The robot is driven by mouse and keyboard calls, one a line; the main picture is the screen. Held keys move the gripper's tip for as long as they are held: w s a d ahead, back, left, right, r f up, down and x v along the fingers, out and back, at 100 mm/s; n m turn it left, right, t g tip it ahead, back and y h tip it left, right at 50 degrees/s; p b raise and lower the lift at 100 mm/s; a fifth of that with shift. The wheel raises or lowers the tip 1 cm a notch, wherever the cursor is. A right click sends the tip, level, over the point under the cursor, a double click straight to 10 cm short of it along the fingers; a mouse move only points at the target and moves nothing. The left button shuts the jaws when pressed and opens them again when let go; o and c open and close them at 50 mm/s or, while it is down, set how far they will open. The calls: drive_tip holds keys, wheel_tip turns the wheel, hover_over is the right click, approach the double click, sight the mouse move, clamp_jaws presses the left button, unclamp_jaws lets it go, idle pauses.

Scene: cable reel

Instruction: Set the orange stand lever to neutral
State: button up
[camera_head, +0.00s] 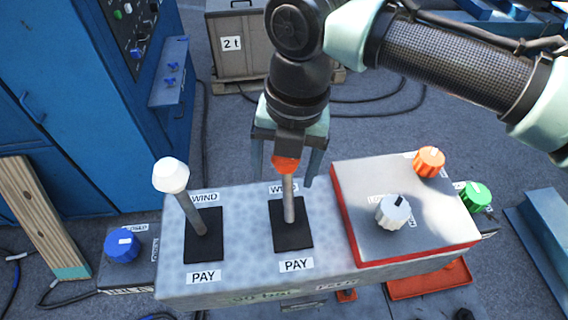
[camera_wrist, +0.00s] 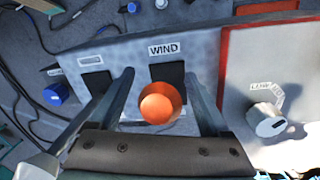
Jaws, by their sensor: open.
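The orange stand lever (camera_head: 287,165) rises from a black slot plate (camera_head: 294,237) between a WIND label and a PAY label. In the head view its shaft is near upright, with its top slightly towards the WIND side. My gripper (camera_head: 288,178) is above the lever, pointing down, its two fingers either side of the orange knob. In the wrist view the knob (camera_wrist: 160,103) sits between the open fingers of my gripper (camera_wrist: 164,100), with a gap visible on both sides. The lower shaft is hidden behind the knob there.
A white-knobbed lever (camera_head: 171,176) leans left on the same grey console (camera_head: 245,262). A raised red-edged box (camera_head: 350,227) with a white knob (camera_head: 393,211) and an orange knob (camera_head: 429,161) stands to the right. A blue knob (camera_head: 122,246) and green knob (camera_head: 475,195) flank the console.

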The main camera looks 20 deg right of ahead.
clamp_jaws()
idle(0.3)
